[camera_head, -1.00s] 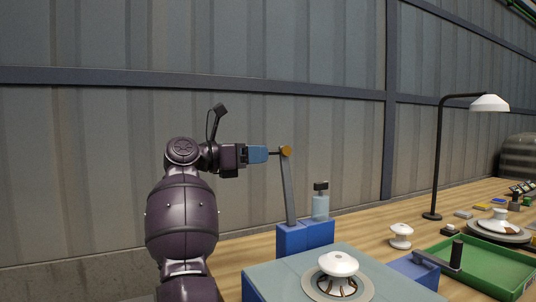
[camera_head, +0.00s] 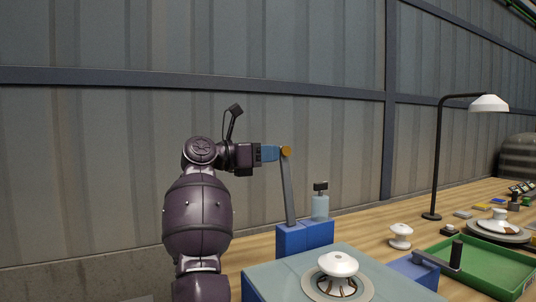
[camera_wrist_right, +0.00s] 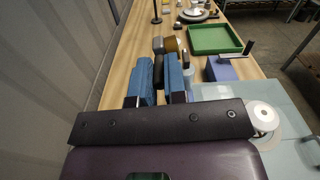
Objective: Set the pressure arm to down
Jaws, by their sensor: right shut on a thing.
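My right gripper (camera_head: 277,153) reaches in from the left at the top of the bar. Its blue fingers are shut on the dark handle of the pressure arm, which shows between them in the right wrist view (camera_wrist_right: 158,72). A white insulator (camera_head: 338,264) sits on a round plate on the pale table in front of the base. My left gripper is not in view.
A clear bottle with a dark cap (camera_head: 320,204) stands right behind the base. Another white insulator (camera_head: 401,236), a green tray (camera_head: 490,265) and a black lamp (camera_head: 437,160) stand to the right on the wooden bench. A metal wall (camera_head: 100,170) is behind.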

